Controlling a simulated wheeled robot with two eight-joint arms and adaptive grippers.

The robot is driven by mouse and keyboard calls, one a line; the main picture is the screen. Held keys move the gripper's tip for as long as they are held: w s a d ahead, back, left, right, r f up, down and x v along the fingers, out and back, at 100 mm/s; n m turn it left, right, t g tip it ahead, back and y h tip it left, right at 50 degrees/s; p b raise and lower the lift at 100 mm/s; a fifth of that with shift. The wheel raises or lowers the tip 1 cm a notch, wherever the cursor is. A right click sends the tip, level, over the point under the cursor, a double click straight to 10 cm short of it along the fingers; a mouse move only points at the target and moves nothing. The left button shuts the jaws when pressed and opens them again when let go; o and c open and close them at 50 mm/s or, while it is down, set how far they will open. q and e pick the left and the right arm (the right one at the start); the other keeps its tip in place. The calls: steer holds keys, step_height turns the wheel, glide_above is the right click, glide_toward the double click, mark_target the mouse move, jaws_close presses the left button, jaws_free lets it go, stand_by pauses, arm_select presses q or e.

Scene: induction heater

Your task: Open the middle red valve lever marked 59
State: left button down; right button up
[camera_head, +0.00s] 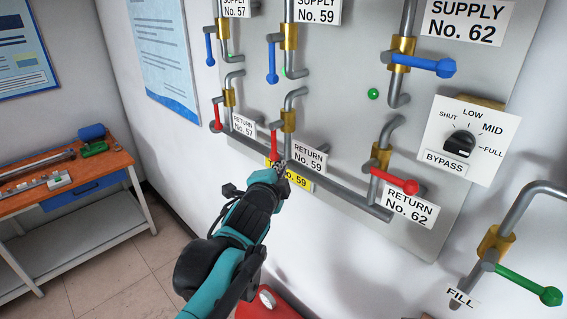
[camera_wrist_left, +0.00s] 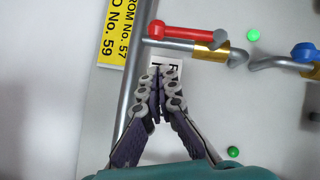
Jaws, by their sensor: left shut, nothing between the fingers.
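The middle red lever (camera_head: 274,139) hangs down beside its brass valve (camera_head: 288,121), left of the RETURN No. 59 label (camera_head: 310,157). In the left wrist view the red lever (camera_wrist_left: 190,33) lies along its pipe and brass body. My left gripper (camera_head: 282,166) is shut and empty, its tips just below the lever in the head view, in front of part of the labels. In the left wrist view the closed fingertips (camera_wrist_left: 161,72) are beside the lever, apart from it in the picture, and cover most of the white label. My right gripper is not in view.
The red No. 57 lever (camera_head: 215,116) is to the left, the red No. 62 lever (camera_head: 394,180) to the right. A return pipe (camera_head: 345,195) runs below, with a yellow label (camera_head: 298,181). Blue supply levers (camera_head: 272,64) are above. A workbench (camera_head: 118,160) stands at left.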

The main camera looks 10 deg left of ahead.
arm_select(q)
steer(key=f+v, duration=0.1)
steer(key=v, duration=0.5)
steer(key=shift+s+d, duration=0.2)
steer(key=shift+s, duration=0.2)
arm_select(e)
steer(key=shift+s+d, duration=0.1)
arm_select(q)
steer(key=shift+s+r, duration=0.1)
